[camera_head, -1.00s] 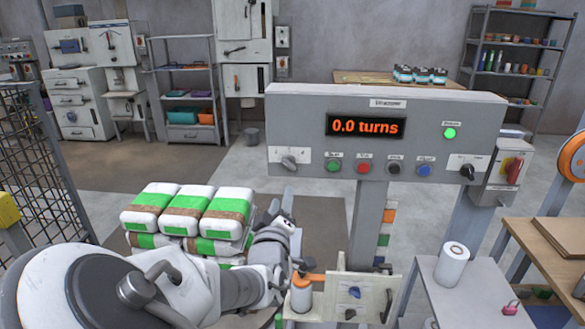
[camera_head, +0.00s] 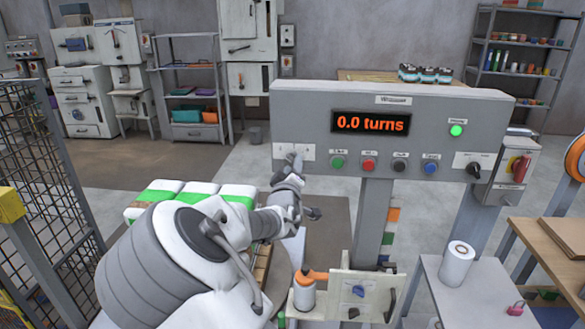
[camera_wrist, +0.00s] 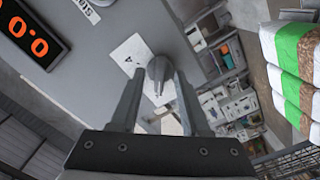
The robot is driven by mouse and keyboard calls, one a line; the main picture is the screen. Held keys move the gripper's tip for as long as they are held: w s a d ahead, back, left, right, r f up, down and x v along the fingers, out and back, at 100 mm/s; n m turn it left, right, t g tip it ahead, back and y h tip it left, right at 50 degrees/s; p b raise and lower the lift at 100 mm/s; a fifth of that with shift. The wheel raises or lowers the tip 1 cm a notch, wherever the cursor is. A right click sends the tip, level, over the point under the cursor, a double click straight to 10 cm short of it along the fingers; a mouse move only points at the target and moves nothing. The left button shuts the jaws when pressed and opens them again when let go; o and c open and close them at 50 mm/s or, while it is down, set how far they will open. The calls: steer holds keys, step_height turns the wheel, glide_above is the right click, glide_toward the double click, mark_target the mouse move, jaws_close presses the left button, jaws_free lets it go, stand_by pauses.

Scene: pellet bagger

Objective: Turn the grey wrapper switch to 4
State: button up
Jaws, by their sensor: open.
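The grey wrapper switch (camera_wrist: 156,69) is a rounded grey knob on a white label plate at the left end of the control panel (camera_head: 300,105). In the wrist view it sits between the tips of my gripper (camera_wrist: 157,84), one finger on each side with gaps showing. My gripper (camera_head: 297,164) is open and in front of the panel's lower left corner in the head view, where it hides the switch.
The panel's display (camera_head: 371,122) reads 0.0 turns. A green button (camera_head: 338,162) and a red button (camera_head: 369,165) are right of the switch, and a black switch (camera_head: 474,170) is farther right. Stacked bags (camera_head: 238,196) stand behind my arm.

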jaws_close()
steer(key=shift+f+m+b, duration=0.1)
steer(key=shift+m+b, duration=0.2)
steer(key=shift+b, duration=0.05)
steer(key=shift+a+m+b, duration=0.15)
steer(key=shift+m+b, duration=7.9)
steer(key=shift+m, duration=1.55)
